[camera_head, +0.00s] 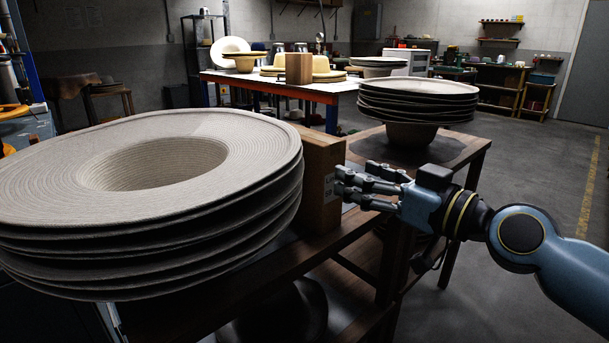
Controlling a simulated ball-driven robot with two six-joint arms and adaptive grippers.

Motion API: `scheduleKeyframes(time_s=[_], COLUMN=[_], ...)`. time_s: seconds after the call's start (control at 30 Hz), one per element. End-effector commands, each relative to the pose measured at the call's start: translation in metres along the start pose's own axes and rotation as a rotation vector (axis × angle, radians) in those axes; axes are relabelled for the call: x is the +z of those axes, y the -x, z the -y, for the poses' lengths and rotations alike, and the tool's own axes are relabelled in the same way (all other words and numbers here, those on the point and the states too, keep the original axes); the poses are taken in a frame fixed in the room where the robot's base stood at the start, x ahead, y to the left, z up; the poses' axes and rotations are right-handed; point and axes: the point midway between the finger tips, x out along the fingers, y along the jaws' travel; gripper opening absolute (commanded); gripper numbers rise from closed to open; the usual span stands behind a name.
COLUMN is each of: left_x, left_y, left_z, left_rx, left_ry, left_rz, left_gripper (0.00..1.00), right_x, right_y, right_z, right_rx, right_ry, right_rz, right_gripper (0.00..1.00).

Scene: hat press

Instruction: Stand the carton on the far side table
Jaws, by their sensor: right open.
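A brown carton (322,185) stands upright on the near dark wooden table (350,226), just right of a big hat stack that hides its left part. Further back is a side table with a pale top (327,90), bearing hats and a small brown block (299,68). My left gripper is out of view.
The large stack of grey hats (230,170) fills the left foreground. Another hat stack (418,101) stands on a dark round mat on the wooden table behind my gripper. Open grey floor (530,170) lies to the right. Shelves and benches line the back wall.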

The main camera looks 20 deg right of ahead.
Motion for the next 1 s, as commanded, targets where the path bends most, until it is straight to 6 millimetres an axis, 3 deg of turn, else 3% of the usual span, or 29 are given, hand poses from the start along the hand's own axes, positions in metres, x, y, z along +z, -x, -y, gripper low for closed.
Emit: scheduleKeyframes(time_s=[0.07, 0.3, 0.47, 0.73, 1.0], left_x=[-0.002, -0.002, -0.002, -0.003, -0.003], left_y=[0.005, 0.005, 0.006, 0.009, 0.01], left_z=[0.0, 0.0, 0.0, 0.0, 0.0], left_rx=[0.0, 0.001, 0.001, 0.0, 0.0], left_ry=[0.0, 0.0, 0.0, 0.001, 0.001], left_rz=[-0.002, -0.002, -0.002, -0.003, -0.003], left_gripper=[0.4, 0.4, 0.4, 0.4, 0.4], right_x=[-0.007, -0.005, -0.003, -0.001, 0.001], right_y=[-0.008, -0.047, -0.059, -0.099, -0.108], right_z=[-0.004, -0.004, -0.003, -0.002, -0.002], right_rx=[0.0, 0.002, 0.001, 0.001, 0.0], right_ry=[0.016, 0.011, 0.012, 0.011, 0.013], right_rz=[-0.001, -0.002, 0.001, 0.001, 0.003], right_gripper=[0.6, 0.6, 0.6, 0.6, 0.6])
